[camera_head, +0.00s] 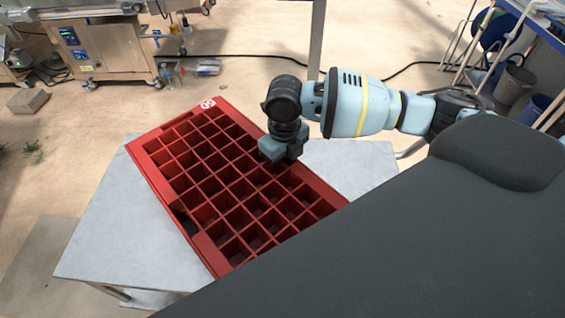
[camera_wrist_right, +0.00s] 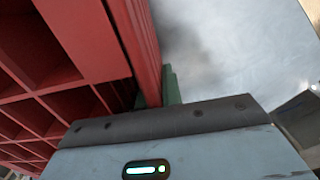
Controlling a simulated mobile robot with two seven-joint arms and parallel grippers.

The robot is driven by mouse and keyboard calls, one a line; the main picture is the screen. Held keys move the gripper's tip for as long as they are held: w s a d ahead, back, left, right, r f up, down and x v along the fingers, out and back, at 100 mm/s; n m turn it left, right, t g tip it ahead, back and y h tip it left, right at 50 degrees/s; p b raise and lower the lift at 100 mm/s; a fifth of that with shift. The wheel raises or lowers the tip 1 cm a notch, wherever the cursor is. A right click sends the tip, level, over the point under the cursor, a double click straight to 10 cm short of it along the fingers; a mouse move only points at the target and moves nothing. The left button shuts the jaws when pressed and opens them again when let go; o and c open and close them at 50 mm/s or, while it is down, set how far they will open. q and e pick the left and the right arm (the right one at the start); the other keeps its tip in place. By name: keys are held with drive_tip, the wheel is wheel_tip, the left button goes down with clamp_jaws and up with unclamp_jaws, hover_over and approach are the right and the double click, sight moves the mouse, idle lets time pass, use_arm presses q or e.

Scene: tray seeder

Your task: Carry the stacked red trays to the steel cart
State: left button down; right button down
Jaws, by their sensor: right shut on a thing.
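A red tray (camera_head: 218,264) with a grid of square pockets lies at an angle over a grey metal top (camera_head: 110,245). I cannot tell how many trays are stacked under it. My right gripper (camera_head: 289,160) is at the tray's right long side, pointing down, shut on its rim. In the right wrist view the red wall (camera_wrist_right: 144,50) runs between the jaws, with a green finger pad (camera_wrist_right: 172,88) against its outer side. The near right end of the tray is hidden by my own dark body. My left gripper is not in view.
The grey top has bare room left and right of the tray. A steel machine on casters (camera_head: 105,50) stands at the back left. Bins (camera_head: 514,83) and a blue-edged rack (camera_head: 545,30) stand at the right. A stone block (camera_head: 28,101) lies on the floor at left.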

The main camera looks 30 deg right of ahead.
drive_tip(key=shift+a, duration=0.1)
drive_tip(key=c, duration=1.6)
unclamp_jaws()
drive_tip(key=shift+f, duration=0.1)
drive_tip(key=shift+o, duration=0.2)
wheel_tip(320, 180, up, 12)
drive_tip(key=shift+r, duration=0.15)
drive_tip(key=shift+s, duration=0.1)
